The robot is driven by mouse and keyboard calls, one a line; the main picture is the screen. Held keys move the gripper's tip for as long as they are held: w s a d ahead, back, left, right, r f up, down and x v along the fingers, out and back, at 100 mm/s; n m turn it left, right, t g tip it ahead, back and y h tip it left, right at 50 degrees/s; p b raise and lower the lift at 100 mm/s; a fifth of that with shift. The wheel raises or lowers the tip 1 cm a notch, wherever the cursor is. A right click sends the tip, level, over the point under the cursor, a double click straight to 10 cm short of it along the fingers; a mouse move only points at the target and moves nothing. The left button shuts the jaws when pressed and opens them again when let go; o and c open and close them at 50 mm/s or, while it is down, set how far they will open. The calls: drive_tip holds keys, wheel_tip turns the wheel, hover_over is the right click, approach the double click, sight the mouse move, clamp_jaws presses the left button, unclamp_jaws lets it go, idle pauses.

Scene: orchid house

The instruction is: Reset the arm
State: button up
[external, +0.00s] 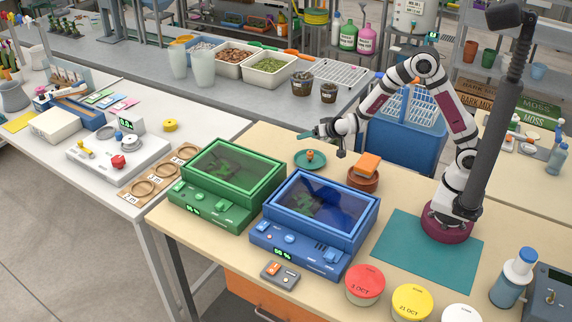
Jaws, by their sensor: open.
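My gripper (308,135) is open and seems empty, raised above the back of the wooden table. It is above and just behind a small teal saucer (297,163) that holds a small orange item. My arm reaches left from its base at the right side of the table, bent at the elbow. The gripper's fingers are small and pale teal in this view.
A green lidded box (180,193) and a blue lidded box (360,242) stand in front of the gripper. A terracotta dish (363,184) with an orange block (368,164) is to its right. Round-lidded jars, including a red one (365,279), line the front edge.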

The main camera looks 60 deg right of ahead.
drive_tip(key=s+a+r+n+g+y, duration=0.1)
drive_tip(key=s+a+r+g+y, duration=0.1)
drive_tip(key=s, duration=0.5)
drive_tip(key=s+a+r+g+y, duration=0.2)
drive_tip(key=s+r, duration=0.1)
drive_tip(key=s, duration=0.5)
drive_tip(key=s+a+r+n+g+y, duration=0.1)
drive_tip(key=s+a+r+g+y, duration=0.1)
drive_tip(key=s, duration=0.5)
drive_tip(key=s+d+g, duration=0.1)
drive_tip(key=s+g, duration=0.1)
drive_tip(key=s, duration=0.6)
drive_tip(key=s+d+r+g+h, duration=0.1)
drive_tip(key=s+g, duration=0.1)
drive_tip(key=s, duration=0.6)
drive_tip(key=shift+s+d+m, duration=0.15)
drive_tip(key=shift+d+m, duration=0.15)
drive_tip(key=shift+d, duration=0.05)
